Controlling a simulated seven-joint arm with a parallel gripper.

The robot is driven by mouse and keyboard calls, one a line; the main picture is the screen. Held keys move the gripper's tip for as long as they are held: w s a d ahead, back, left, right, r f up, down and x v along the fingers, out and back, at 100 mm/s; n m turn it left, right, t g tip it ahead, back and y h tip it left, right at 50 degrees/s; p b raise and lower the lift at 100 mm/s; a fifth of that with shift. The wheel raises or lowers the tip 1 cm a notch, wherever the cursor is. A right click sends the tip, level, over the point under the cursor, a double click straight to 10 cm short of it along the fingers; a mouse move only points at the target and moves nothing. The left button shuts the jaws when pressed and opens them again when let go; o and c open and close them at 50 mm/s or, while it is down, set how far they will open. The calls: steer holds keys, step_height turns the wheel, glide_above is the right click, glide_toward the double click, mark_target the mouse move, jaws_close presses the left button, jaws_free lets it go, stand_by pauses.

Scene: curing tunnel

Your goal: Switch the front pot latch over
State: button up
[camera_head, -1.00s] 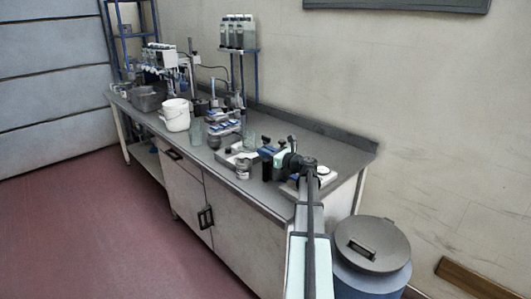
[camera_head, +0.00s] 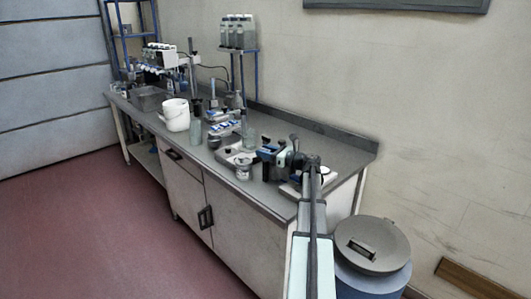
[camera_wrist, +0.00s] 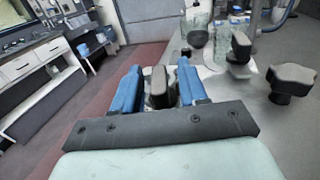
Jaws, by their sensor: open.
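In the wrist view my gripper (camera_wrist: 158,82) has its two blue fingers apart, one on each side of a dark grey knob (camera_wrist: 158,88). I cannot tell whether the fingers touch it. Two similar dark knobs stand to the right, one farther back (camera_wrist: 240,46) and one nearer (camera_wrist: 290,80). The knobs stand on or beside a light metal plate (camera_wrist: 217,85). I cannot tell for certain which knob is the front pot latch. In the head view my gripper (camera_head: 267,160) is low over the bench, small and partly hidden by my wrist.
Glass bottles stand just beyond the plate; one (camera_head: 249,138) shows in the head view. A white bucket (camera_head: 176,115) stands farther left. A lidded grey bin (camera_head: 372,243) is beside the bench's right end.

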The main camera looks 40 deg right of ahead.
steer(key=v, duration=1.4)
steer(key=shift+w, duration=0.1)
